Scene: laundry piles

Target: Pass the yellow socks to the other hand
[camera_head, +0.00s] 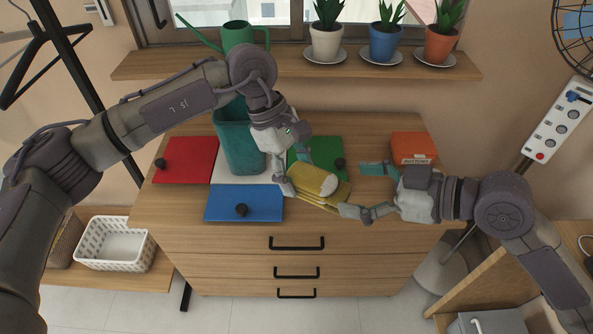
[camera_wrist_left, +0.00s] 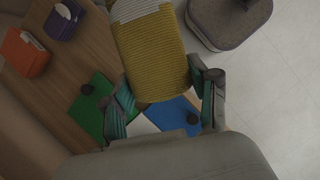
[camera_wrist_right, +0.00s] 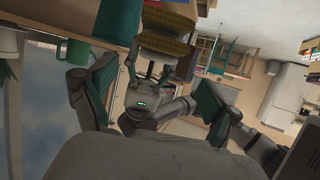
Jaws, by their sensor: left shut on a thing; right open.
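The yellow socks (camera_head: 312,184), with a pale patch, are held above the front of the wooden dresser top. My left gripper (camera_head: 296,178) is shut on them. In the left wrist view the socks (camera_wrist_left: 152,55) stick out from between the left fingers (camera_wrist_left: 165,100). My right gripper (camera_head: 362,190) is open, just right of the socks, its fingers spread and pointing left at them. In the right wrist view the yellow socks (camera_wrist_right: 168,44) show at the top, beyond the open right fingers (camera_wrist_right: 160,98). I cannot tell whether one right fingertip touches the socks.
The dresser top holds a red panel (camera_head: 188,163), a blue panel (camera_head: 262,203), a green panel (camera_head: 303,152), a teal bin (camera_head: 240,150) and an orange box (camera_head: 413,147). Potted plants stand on the shelf (camera_head: 290,64) behind. A white basket (camera_head: 112,250) is at lower left.

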